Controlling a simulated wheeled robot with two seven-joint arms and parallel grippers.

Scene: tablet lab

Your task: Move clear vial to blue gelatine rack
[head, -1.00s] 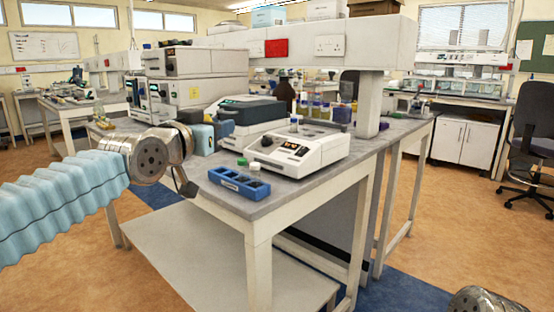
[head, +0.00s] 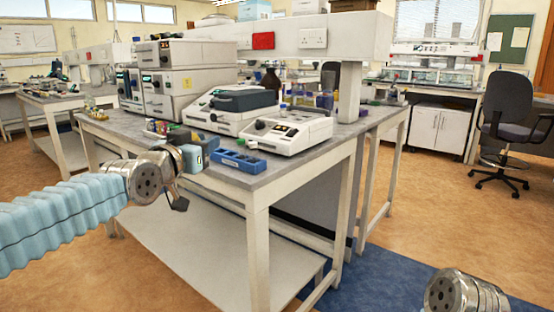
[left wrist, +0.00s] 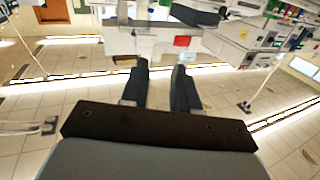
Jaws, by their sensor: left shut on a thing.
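A blue rack (head: 238,161) with square wells lies near the front edge of the grey bench. My left gripper (head: 202,149) is left of the rack in the head view, at about bench height and seemingly apart from it. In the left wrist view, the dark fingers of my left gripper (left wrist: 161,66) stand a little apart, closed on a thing. The clear vial cannot be made out between them. My right wrist shows at the lower right of the head view, with its gripper out of frame.
A white instrument (head: 288,132) stands just behind and right of the rack. A small green cap (head: 253,145) is between them. Stacked white units (head: 186,80) stand further left. A shelf (head: 300,36) overhangs the bench. Open floor (head: 420,215) lies to the right.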

